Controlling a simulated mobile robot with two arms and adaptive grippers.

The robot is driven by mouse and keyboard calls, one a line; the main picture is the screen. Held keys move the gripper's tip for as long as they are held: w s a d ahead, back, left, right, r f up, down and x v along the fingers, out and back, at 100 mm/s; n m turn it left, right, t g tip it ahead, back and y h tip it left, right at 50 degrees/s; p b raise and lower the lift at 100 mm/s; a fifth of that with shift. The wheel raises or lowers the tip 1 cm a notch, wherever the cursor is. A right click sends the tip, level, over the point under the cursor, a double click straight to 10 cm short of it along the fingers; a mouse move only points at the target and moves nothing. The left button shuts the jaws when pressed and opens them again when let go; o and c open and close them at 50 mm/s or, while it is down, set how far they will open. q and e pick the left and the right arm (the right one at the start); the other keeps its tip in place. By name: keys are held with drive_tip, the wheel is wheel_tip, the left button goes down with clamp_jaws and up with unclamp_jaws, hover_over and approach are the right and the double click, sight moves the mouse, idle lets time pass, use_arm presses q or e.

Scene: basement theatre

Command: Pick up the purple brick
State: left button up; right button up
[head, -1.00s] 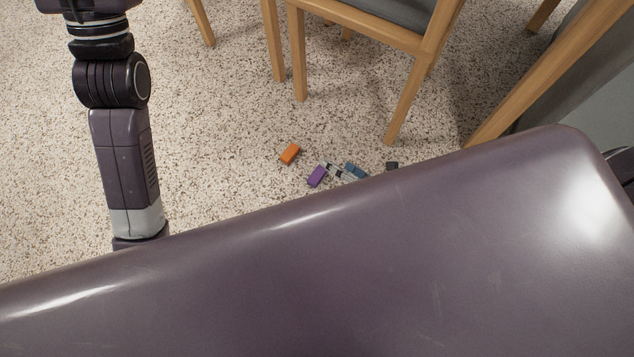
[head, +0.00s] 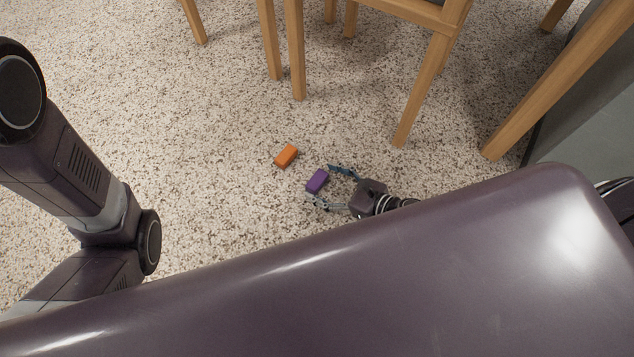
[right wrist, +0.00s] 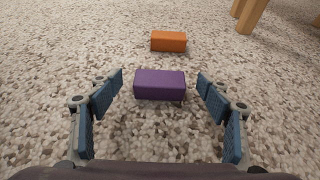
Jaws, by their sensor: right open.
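The purple brick (head: 317,181) lies on the speckled carpet in the head view. It also shows in the middle of the right wrist view (right wrist: 160,85). My right gripper (head: 318,183) is open, low over the floor, its fingers pointing left in the head view. In the right wrist view its blue-padded fingers (right wrist: 160,88) stand on both sides of the brick, with gaps left and right, and the brick sits near the fingertips. My left arm shows at the left of the head view; its gripper is out of sight.
An orange brick (head: 286,156) lies on the carpet beyond the purple one, and also shows in the right wrist view (right wrist: 169,41). Wooden chair legs (head: 294,50) stand at the back. A grey surface (head: 585,110) is at the right. Open carpet lies left of the bricks.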

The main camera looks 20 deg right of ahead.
sight(317, 179)
drive_tip(key=b+x, duration=0.1)
drive_tip(key=x, duration=0.2)
drive_tip(key=shift+w+a+f, duration=0.15)
drive_tip(key=shift+w+f, duration=0.05)
drive_tip(key=shift+f, duration=0.05)
drive_tip(key=c, duration=1.1)
drive_tip(key=shift+c, duration=0.2)
drive_tip(key=shift+r, duration=0.15)
